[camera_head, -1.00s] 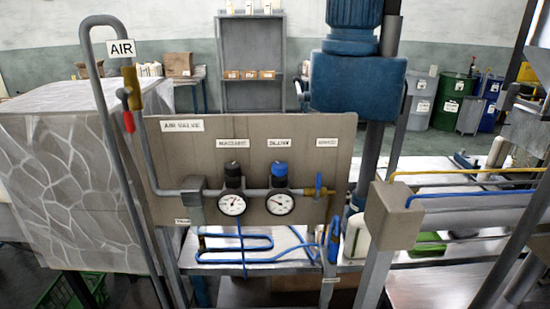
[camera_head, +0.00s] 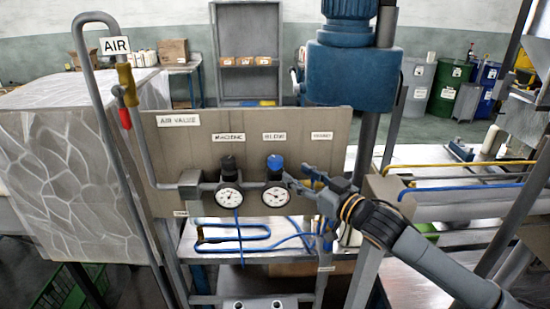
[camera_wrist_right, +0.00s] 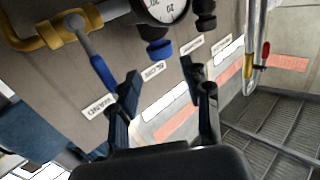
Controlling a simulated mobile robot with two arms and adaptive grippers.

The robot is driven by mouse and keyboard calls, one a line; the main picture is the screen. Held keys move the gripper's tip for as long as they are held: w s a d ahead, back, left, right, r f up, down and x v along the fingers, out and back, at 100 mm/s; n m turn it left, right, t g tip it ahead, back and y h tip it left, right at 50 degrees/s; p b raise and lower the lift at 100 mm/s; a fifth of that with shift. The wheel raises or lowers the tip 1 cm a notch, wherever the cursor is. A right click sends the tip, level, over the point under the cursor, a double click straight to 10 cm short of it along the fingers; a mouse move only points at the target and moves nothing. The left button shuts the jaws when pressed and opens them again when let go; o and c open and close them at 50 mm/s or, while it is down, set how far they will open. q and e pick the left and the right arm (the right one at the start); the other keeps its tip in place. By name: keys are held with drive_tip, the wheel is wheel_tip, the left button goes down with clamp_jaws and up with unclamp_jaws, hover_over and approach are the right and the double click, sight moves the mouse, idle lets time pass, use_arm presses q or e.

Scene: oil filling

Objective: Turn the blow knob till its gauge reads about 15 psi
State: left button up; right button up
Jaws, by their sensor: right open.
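The blow knob is the blue-capped knob (camera_head: 275,162) on the air valve panel (camera_head: 180,149). Its round white gauge (camera_head: 276,197) is just below it; the needle is too small to read. My right gripper (camera_head: 291,181) is open and empty, reaching in from the right, close to the right of the knob and gauge. In the right wrist view, the blue knob (camera_wrist_right: 158,49) lies ahead of the open fingers (camera_wrist_right: 166,88), apart from them. The gauge (camera_wrist_right: 163,8) is cut off at the top edge. My left gripper is not in view.
The black machine knob (camera_head: 229,164) and its gauge (camera_head: 229,199) stand left of the blow knob. A yellow valve with a blue handle (camera_wrist_right: 103,70) is close by the fingers. The large blue motor housing (camera_head: 352,78) and a grey post rise right of the panel.

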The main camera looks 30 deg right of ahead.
sight(281, 165)
drive_tip(key=w+p, duration=0.1)
drive_tip(key=w, duration=0.2)
drive_tip(key=w+p, duration=0.1)
drive_tip(key=w, duration=0.1)
drive_tip(key=w+a+p, duration=0.1)
drive_tip(key=w, duration=0.2)
drive_tip(key=shift+w+r, duration=0.1)
drive_tip(key=shift+w, duration=0.25)
drive_tip(key=shift+w+a, duration=0.1)
drive_tip(key=shift+w, duration=0.35)
drive_tip(key=c, duration=0.9)
